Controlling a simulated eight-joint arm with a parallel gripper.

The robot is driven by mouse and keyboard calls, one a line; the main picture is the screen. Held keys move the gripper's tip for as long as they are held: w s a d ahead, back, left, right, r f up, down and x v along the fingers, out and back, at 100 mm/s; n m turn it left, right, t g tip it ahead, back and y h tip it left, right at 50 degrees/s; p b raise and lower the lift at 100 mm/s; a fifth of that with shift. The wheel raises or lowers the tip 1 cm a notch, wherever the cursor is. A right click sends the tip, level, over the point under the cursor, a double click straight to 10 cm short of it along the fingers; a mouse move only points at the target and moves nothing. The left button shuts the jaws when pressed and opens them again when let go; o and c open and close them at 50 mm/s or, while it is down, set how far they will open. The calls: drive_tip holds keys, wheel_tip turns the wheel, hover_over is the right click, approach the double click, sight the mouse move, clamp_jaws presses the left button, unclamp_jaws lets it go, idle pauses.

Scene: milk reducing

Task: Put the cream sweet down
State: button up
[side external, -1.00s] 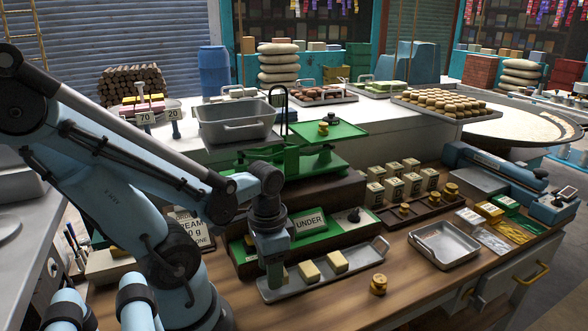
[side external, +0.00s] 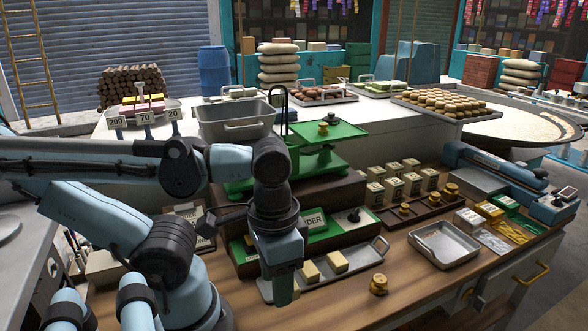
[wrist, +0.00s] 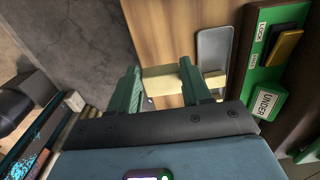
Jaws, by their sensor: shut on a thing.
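My gripper (wrist: 160,82) is shut on a cream sweet (wrist: 164,80), a pale yellow block between its two green fingers in the wrist view. Bare wooden table shows beyond the sweet there, with part of the metal tray (wrist: 216,50) to the right. In the side view my gripper (side external: 282,296) points down at the left part of the tray (side external: 362,266); the held sweet is hidden there. Two more cream sweets (side external: 310,271) (side external: 338,262) sit on the tray, right of my gripper.
A green balance (side external: 285,165) and the UNDER sign block (wrist: 264,103) stand behind the tray. The front wooden table (side external: 345,305) has clear room.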

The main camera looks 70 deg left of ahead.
drive_tip(key=w+a+r+n, duration=0.3)
drive_tip(key=a+r+n, duration=0.2)
drive_tip(key=r, duration=0.3)
drive_tip(key=w+a+r+n, duration=0.2)
drive_tip(key=a+r+n, duration=0.2)
drive_tip(key=r, duration=0.5)
drive_tip(key=w+a+r+n, duration=0.3)
drive_tip(key=a+r+n, duration=0.2)
drive_tip(key=r, duration=0.3)
drive_tip(key=s+a+r+n, duration=0.2)
drive_tip(key=a+r+n, duration=0.2)
drive_tip(key=a+r, duration=0.15)
hover_over(237, 124)
drive_tip(key=s+a, duration=0.2)
drive_tip(key=a, duration=0.1)
wheel_tip(237, 124, down, 8)
drive_tip(key=shift+d+f, duration=0.15)
drive_tip(key=shift+f, duration=0.8)
drive_tip(key=shift+d+f, duration=0.1)
drive_tip(key=shift+f, duration=0.85)
drive_tip(key=shift+f, duration=0.3)
drive_tip(key=shift+f, duration=0.3)
